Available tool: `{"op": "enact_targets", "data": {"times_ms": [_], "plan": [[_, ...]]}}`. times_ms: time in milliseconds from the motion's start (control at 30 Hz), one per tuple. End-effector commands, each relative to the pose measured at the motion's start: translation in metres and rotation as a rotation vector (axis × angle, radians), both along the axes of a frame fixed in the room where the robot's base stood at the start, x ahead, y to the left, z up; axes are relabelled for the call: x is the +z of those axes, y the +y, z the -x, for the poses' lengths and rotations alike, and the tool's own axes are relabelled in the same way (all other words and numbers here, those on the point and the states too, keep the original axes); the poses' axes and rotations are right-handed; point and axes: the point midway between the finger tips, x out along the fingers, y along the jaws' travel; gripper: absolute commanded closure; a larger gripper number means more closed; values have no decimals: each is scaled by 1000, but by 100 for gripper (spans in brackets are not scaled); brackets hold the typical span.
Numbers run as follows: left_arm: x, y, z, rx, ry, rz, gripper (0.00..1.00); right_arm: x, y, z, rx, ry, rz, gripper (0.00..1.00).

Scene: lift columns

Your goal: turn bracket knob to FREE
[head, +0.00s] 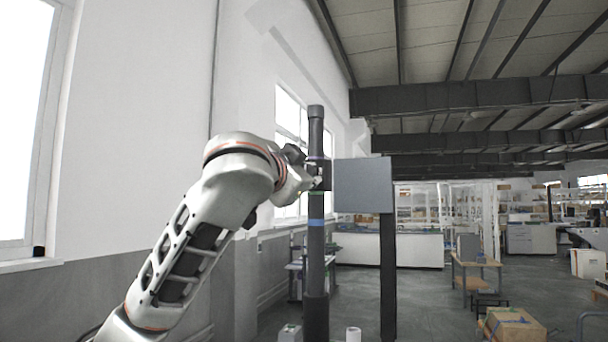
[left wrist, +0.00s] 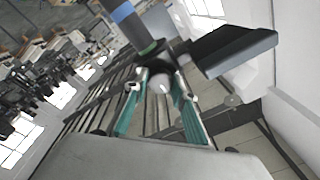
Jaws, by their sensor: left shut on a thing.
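A dark lift column (head: 316,265) stands upright ahead, with blue and green bands. A dark bracket (head: 326,172) sits on it, beside a flat grey panel (head: 362,186). My left arm reaches in from the left, and my left gripper (head: 308,178) is at the column's bracket. In the left wrist view, the two teal-padded fingers of the left gripper (left wrist: 163,92) are shut on a pale round knob (left wrist: 159,80), one finger on each side. The dark bracket collar (left wrist: 155,62) is just beyond it. I cannot read any FREE marking or the knob's setting. My right gripper is out of view.
A dark post (head: 387,275) stands under the panel, right of the column. A small white cylinder (head: 353,334) is low near the column foot. A wooden table (head: 476,264) and a cardboard box (head: 512,325) are farther right. A wall with windows is on the left.

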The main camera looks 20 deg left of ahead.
Motion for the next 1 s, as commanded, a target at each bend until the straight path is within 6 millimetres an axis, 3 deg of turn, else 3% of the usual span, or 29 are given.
{"op": "enact_targets", "data": {"times_ms": [367, 400, 467, 833, 1000], "plan": [[2, 1, 1, 1, -4, 7, 96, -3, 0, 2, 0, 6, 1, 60], [2, 1, 1, 1, -4, 7, 69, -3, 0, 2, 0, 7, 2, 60], [2, 1, 1, 0, -3, 7, 57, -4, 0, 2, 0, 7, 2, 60], [1, 0, 2, -1, -2, 5, 57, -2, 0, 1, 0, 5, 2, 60], [-1, 0, 20, -3, -3, 6, 57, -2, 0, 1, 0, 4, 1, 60]]}}
